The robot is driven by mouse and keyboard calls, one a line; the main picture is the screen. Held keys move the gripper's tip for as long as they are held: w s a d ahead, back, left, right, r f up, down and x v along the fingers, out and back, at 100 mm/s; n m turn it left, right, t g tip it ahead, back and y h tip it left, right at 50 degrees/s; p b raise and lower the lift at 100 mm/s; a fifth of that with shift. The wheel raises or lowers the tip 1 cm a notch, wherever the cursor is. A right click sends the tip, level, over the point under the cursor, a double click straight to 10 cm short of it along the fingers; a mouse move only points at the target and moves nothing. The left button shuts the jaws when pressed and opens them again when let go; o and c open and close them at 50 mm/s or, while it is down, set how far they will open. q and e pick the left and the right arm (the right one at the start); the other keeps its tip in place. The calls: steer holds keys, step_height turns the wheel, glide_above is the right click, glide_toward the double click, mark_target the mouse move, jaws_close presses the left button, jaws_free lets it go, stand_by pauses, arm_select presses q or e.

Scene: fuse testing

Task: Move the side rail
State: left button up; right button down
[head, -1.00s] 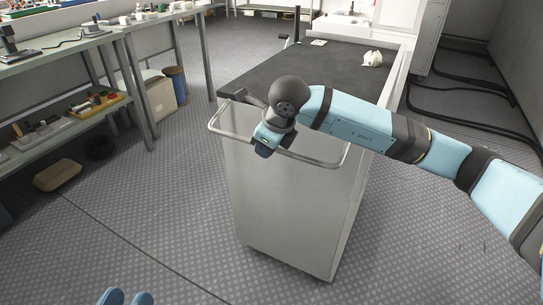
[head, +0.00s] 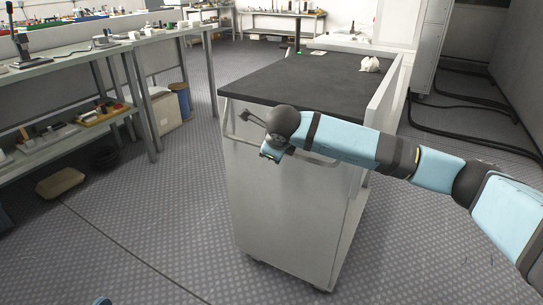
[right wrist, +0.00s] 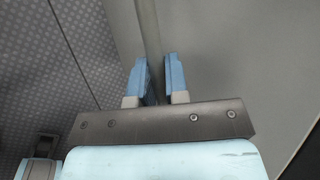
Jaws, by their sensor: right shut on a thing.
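The side rail (head: 318,160) is a thin metal bar across the near end of a grey cart (head: 285,210) with a dark top. It lies close to the end panel, just below the top edge. My right gripper (head: 271,153) is at the rail, left of its middle, with the fingers mostly hidden in the head view. In the right wrist view, the fingers (right wrist: 157,78) stand either side of the rail (right wrist: 150,25), shut on it. Only a blue tip of my left gripper (head: 103,301) shows at the bottom edge.
A white crumpled item (head: 370,64) rests on the cart top. A workbench (head: 75,60) with several tools runs along the left, with a bin (head: 179,99) beside it. Black cables (head: 470,125) lie on the floor at right.

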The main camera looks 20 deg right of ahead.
arm_select(q)
steer(key=shift+w+a+r+m+t+b, duration=0.1)
steer(key=shift+w+a+m+t+b, duration=0.1)
steer(key=shift+w+m+t+b, duration=0.25)
arm_select(e)
steer(key=shift+w+d+f+t+h, duration=0.3)
steer(key=shift+w+d+t+h, duration=0.1)
steer(key=shift+d+t+h, duration=0.1)
arm_select(q)
steer(key=shift+a+r+m, duration=0.1)
steer(key=shift+m, duration=0.15)
arm_select(e)
steer(key=c, duration=1.1)
jaws_free()
steer(key=shift+c, duration=0.2)
steer(key=shift+r, duration=0.1)
